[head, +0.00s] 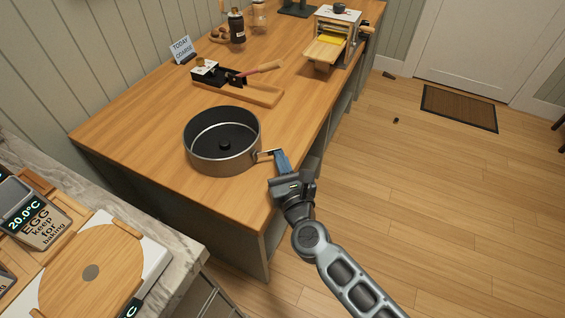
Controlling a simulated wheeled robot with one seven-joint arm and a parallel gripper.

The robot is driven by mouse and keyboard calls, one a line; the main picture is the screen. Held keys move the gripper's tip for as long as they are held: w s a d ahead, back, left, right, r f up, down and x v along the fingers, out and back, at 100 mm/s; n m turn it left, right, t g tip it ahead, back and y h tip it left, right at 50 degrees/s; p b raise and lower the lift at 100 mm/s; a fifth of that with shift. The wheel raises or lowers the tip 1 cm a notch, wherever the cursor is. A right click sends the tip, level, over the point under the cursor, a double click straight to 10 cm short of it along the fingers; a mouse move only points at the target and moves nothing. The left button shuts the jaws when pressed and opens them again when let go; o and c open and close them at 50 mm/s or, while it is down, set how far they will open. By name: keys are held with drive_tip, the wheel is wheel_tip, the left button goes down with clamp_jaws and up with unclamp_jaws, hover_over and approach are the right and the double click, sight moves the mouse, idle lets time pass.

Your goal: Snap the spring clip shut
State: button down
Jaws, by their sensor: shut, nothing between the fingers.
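A round dark springform tin (224,162) stands upright near the front edge of the wooden counter, with a small knob in the middle of its floor. Its spring clip (265,154) sticks out from the right side of the wall as a short pale lever. Whether the clip is open or latched is too small to tell. My gripper (279,153) is at the outer end of the clip, above the counter's right edge, with its blue fingers shut and empty. It looks very close to the lever; I cannot tell whether they touch.
A wooden tray (265,97) with a black holder and a red-handled tool lies behind the tin. A sign (182,49), a bottle (237,26) and a pasta machine (331,35) stand farther back. A marble counter with a round wooden board (90,250) is at lower left. The floor at right is mostly clear.

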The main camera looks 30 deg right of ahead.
drive_tip(key=shift+w+d+n+y+b, duration=0.2)
drive_tip(key=shift+n+y+b, duration=0.25)
drive_tip(key=shift+y+b, duration=0.3)
drive_tip(key=shift+w+d+n+y+b, duration=0.15)
drive_tip(key=shift+n+y+b, duration=0.35)
drive_tip(key=shift+y+b, duration=0.2)
drive_tip(key=shift+w+d+n+y+b, duration=0.2)
drive_tip(key=shift+n+y+b, duration=0.25)
drive_tip(key=shift+y+b, duration=0.3)
drive_tip(key=shift+w+f+y, duration=0.1)
drive_tip(key=shift+y, duration=0.2)
drive_tip(key=y, duration=0.1)
drive_tip(key=n+b, duration=0.1)
drive_tip(key=n+y+b, duration=0.1)
drive_tip(key=shift+w+d+y, duration=0.25)
drive_tip(key=shift+w+y, duration=0.05)
drive_tip(key=shift+w, duration=0.1)
drive_tip(key=n+y, duration=0.1)
drive_tip(key=y, duration=0.1)
drive_tip(key=w+n+g+y+b, duration=0.1)
drive_tip(key=shift+w+d+n+y, duration=0.2)
drive_tip(key=shift+n+y, duration=0.1)
drive_tip(key=shift+y, duration=0.1)
drive_tip(key=shift+w+a, duration=0.1)
drive_tip(key=shift+w, duration=0.15)
